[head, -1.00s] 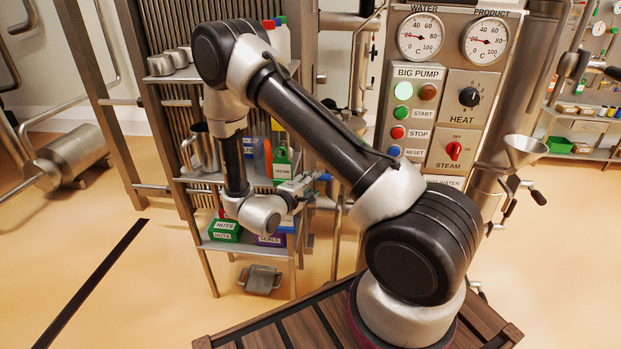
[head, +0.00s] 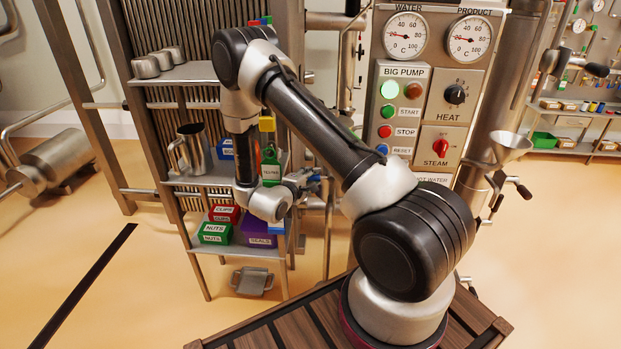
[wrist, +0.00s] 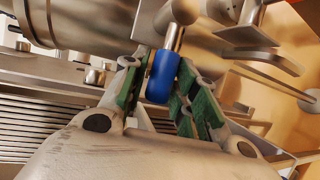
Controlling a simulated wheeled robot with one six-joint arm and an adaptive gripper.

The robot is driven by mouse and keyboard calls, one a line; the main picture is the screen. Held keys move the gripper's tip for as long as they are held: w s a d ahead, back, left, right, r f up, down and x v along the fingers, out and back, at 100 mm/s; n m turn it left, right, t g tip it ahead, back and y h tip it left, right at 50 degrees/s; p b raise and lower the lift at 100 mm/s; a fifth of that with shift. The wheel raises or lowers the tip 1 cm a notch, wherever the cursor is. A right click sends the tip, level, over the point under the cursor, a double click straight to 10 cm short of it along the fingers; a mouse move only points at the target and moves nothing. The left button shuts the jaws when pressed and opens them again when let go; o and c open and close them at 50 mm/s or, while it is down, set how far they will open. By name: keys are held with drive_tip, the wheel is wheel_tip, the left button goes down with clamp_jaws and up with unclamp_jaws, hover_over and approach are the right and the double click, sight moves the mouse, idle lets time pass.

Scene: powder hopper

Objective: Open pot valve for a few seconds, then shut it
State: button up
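The valve handle is a blue grip on a metal stem; the blue grip (wrist: 162,77) shows in the wrist view between my fingertips. In the head view a small bit of blue (head: 314,177) shows at the end of my gripper (head: 308,185). In the wrist view my gripper (wrist: 164,82) has green-padded fingers, spread apart on either side of the blue grip. The right finger is very near it; I cannot tell whether it touches. A large steel cylindrical body (wrist: 85,25) fills the upper left of the wrist view. Much of the valve is hidden behind my arm in the head view.
A shelf rack (head: 190,75) stands close to my arm, with a steel jug (head: 191,150), a green NUTS box (head: 215,233) and a purple SEALS box (head: 256,231). The control panel (head: 420,95) is to the right. Floor is clear at the lower left.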

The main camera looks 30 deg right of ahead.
clamp_jaws()
